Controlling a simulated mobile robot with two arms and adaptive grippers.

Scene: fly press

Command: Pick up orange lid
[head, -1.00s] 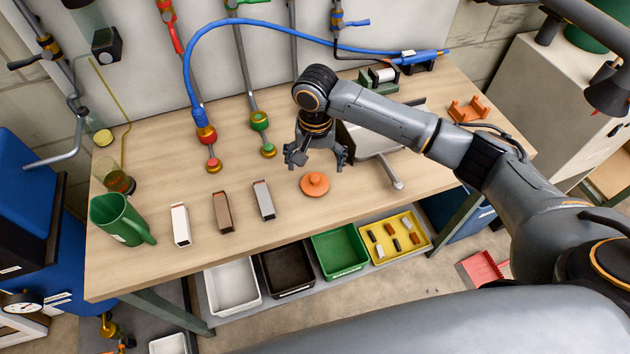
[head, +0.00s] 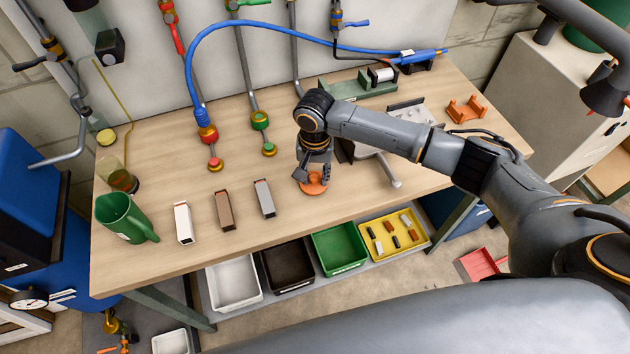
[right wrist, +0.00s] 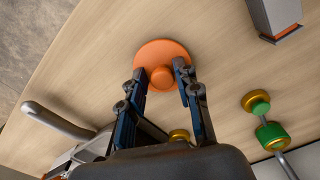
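The orange lid (head: 313,187) is a round disc with a knob in its middle. It sits on the wooden workbench near its front edge. My right gripper (head: 313,180) is directly above it, pointing down. In the right wrist view the lid (right wrist: 160,52) shows between and beyond the fingertips. The lid appears flat on the bench, not clearly lifted. My left gripper is not in view.
White, brown and grey blocks (head: 264,198) stand left of the lid, with a green jug (head: 125,217) farther left. A grey bar handle (head: 390,172) is close to the right. Bins, including a green bin (head: 339,247), sit below the front edge. Pipes and a blue hose rise behind.

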